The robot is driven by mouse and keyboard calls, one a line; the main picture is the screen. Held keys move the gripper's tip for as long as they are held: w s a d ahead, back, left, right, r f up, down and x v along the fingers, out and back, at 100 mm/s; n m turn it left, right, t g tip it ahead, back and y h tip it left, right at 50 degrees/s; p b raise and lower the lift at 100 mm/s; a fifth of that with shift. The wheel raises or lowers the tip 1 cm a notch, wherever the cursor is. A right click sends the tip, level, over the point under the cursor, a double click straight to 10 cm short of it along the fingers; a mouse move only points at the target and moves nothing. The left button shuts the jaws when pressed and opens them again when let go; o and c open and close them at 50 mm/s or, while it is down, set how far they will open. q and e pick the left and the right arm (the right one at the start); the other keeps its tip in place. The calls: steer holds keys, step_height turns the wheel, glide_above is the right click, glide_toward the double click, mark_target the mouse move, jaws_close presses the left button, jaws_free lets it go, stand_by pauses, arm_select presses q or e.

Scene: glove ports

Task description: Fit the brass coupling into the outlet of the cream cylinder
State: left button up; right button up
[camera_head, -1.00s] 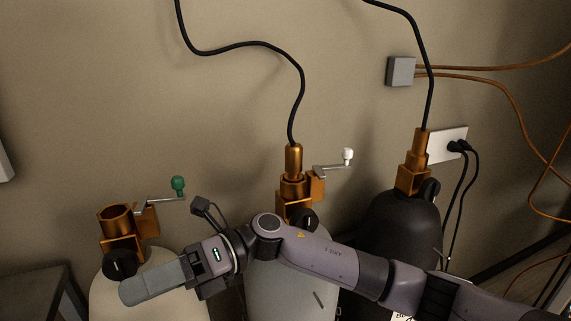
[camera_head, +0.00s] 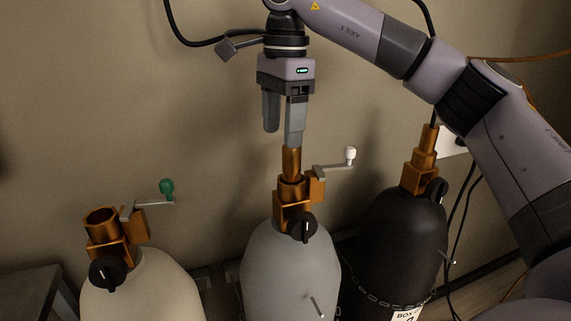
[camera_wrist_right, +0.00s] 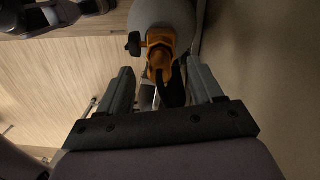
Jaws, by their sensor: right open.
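The brass coupling (camera_head: 291,162) stands upright in the brass outlet (camera_head: 292,191) of the grey cylinder (camera_head: 287,265). My right gripper (camera_head: 283,138) points down just above it, open, with one finger in front of the coupling's top. In the right wrist view, brass (camera_wrist_right: 160,58) and the dark hose show between the spread fingers (camera_wrist_right: 160,90). I cannot tell whether the fingers touch the coupling. The cream cylinder (camera_head: 145,285) is at the left; its outlet (camera_head: 101,218) is an open, empty brass cup. My left gripper is not in view.
A green-knobbed crank (camera_head: 166,187) is beside the cream cylinder's outlet, a white-knobbed one (camera_head: 350,155) beside the grey's. A black cylinder (camera_head: 395,240) with another brass coupling (camera_head: 427,141) stands right. A dark table (camera_head: 35,290) is at lower left. The wall is close behind.

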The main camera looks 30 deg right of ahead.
mark_target(292, 151)
steer(key=shift+d+r, duration=0.65)
steer(key=shift+s+d+h, duration=0.1)
steer(key=shift+d+h, duration=0.1)
steer(key=shift+h, duration=0.1)
step_height(292, 151, down, 2)
steer(key=shift+f+b, duration=0.1)
steer(key=shift+b, duration=0.35)
steer(key=shift+s+f+b, duration=0.15)
steer(key=shift+f+b, duration=0.1)
steer(key=shift+f, duration=0.9)
steer(key=shift+s+f+b, duration=0.1)
steer(key=shift+f+b, duration=0.1)
steer(key=shift+f, duration=0.95)
steer(key=shift+a, duration=0.1)
steer(key=shift+c, duration=0.4)
jaws_close()
steer(key=shift+r, duration=0.1)
